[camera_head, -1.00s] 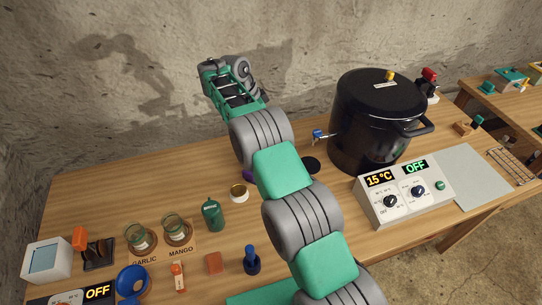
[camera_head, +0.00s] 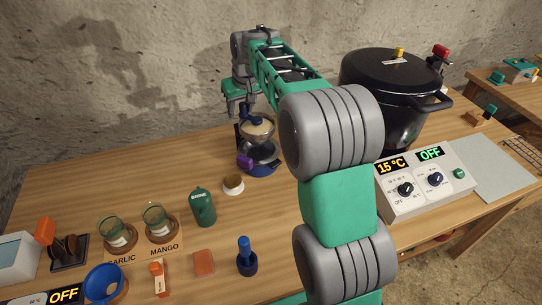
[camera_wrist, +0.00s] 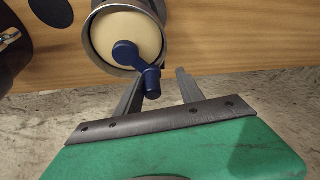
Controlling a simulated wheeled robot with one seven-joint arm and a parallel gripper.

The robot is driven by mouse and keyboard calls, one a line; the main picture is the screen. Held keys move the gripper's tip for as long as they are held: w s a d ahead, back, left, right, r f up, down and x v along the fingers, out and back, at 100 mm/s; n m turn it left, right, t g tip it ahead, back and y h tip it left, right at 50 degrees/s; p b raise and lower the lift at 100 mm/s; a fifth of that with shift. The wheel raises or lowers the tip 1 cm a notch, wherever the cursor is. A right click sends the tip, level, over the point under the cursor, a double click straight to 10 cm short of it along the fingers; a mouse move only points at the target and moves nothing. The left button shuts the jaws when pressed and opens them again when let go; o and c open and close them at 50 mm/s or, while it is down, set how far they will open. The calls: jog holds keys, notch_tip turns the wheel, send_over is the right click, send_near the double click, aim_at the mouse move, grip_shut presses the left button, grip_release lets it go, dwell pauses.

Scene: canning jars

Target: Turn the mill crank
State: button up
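The mill (camera_head: 259,155) stands at the back of the table, with a silver bowl, a pale round top and a dark blue base. Its dark blue crank (camera_wrist: 127,54) lies across the pale top in the wrist view and ends in an upright knob (camera_wrist: 152,80). My gripper (camera_wrist: 160,76) is open, with one finger to each side of the knob; the knob is nearer the left finger, and I cannot tell if they touch. In the head view my gripper (camera_head: 242,108) is at the mill's top, and its fingers are partly hidden.
A black pot (camera_head: 388,95) and a control box (camera_head: 422,187) stand to the right. A small white-rimmed cup (camera_head: 233,184), a green canister (camera_head: 203,207) and two jars (camera_head: 158,222) stand in front and to the left. The wall is close behind. The table's left back is clear.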

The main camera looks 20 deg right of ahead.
jog(key=s+r+p, duration=0.2)
jog(key=s+r, duration=0.6)
jog(key=r, duration=0.2)
jog(key=s+m+p, duration=0.1)
jog(key=s+p, duration=0.7)
jog(key=s, duration=1.3)
jog(key=shift+r+m+h, duration=0.15)
jog(key=shift+m+h, duration=0.15)
jog(key=shift+m, duration=0.1)
